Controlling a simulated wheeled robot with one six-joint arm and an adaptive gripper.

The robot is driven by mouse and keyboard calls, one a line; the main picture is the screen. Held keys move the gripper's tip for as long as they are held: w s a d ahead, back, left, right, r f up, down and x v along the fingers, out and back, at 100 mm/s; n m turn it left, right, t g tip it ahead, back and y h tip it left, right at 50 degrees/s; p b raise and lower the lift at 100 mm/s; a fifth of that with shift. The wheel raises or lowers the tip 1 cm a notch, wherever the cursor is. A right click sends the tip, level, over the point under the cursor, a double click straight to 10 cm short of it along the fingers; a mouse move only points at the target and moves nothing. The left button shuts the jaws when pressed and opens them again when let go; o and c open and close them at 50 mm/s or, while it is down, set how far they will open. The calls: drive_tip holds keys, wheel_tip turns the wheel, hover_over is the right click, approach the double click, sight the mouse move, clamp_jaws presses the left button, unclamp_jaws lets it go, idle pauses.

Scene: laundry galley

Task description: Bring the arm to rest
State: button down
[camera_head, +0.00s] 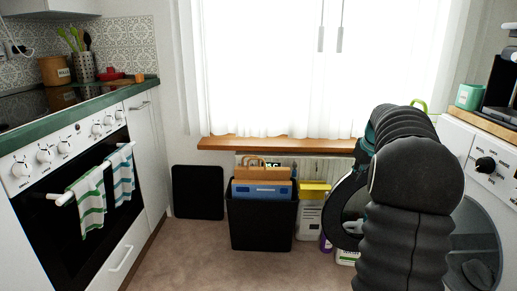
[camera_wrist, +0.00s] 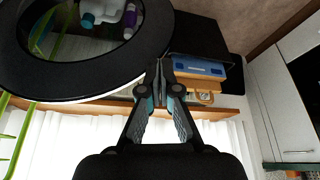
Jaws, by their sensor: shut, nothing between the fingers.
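In the wrist view my gripper (camera_wrist: 160,68) has its two fingers closed together at the tips, with nothing between them. The open round washer door (camera_head: 344,205) stands partly behind my arm. It also shows in the wrist view as a dark ring (camera_wrist: 155,60) close beside the fingers; I cannot tell the exact gap.
A black bin (camera_head: 262,225) with wooden and blue items stands below the window sill (camera_head: 280,144). Bottles (camera_head: 309,215) stand right of it. The oven (camera_head: 75,195) with striped towels is at the left. The middle floor (camera_head: 200,255) is clear.

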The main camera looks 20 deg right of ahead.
drive_tip(key=s+a+f+m+g, duration=0.1)
drive_tip(key=s+a+f+m, duration=0.3)
drive_tip(key=s+f, duration=0.1)
drive_tip(key=s+a+n, duration=0.1)
drive_tip(key=s+a, duration=0.7)
drive_tip(key=a, duration=0.3)
drive_tip(key=s+a+r+n+t, duration=0.1)
drive_tip(key=s+a+n, duration=0.1)
drive_tip(key=s+a, duration=0.6)
drive_tip(key=s+a+r+n+t, duration=0.1)
drive_tip(key=s+a+n, duration=0.1)
drive_tip(key=s+a, duration=0.6)
drive_tip(key=a, duration=0.6)
drive_tip(key=shift+a+r, duration=0.25)
drive_tip(key=shift+a, duration=0.05)
drive_tip(key=shift+s, duration=0.2)
